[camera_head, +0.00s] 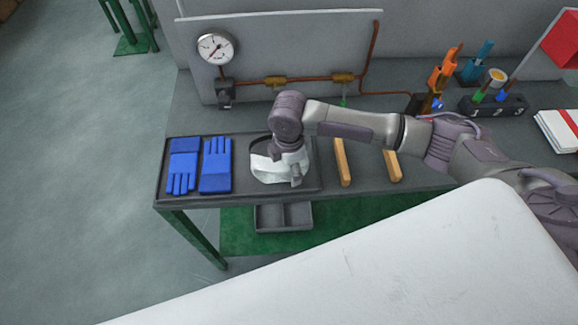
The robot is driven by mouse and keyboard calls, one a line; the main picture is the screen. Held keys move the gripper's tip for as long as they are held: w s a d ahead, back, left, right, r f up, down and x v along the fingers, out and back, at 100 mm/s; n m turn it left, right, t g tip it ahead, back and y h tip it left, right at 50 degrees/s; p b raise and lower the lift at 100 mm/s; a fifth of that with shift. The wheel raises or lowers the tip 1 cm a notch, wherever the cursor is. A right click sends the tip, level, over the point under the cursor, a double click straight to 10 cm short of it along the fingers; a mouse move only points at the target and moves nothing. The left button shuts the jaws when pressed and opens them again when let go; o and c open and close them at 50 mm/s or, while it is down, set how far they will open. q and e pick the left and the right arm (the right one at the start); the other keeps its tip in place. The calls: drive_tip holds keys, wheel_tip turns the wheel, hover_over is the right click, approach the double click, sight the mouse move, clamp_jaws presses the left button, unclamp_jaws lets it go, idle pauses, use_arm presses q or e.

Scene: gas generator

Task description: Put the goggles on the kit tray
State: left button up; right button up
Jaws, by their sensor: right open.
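The dark kit tray (240,196) lies at the left front of the bench, with a pair of blue gloves (215,165) on its left part. The pale goggles (267,174) are over the right part of the tray and appear to rest on it. My right gripper (291,172) points down at the goggles, open, and partly covers them. Whether its fingers touch them is hard to tell. My left gripper is not in view.
Two wooden handles (342,162) lie right of the tray. A panel with a pressure gauge (214,48) and copper pipe stands behind. Tool holders (493,104) and a white book (557,130) are at the right. A grey bin (283,217) sits below the bench.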

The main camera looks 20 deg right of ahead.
wheel_tip(320, 180, up, 12)
drive_tip(key=shift+w+r+b, duration=0.1)
drive_tip(key=shift+r+b, duration=0.1)
drive_tip(key=shift+b, duration=1)
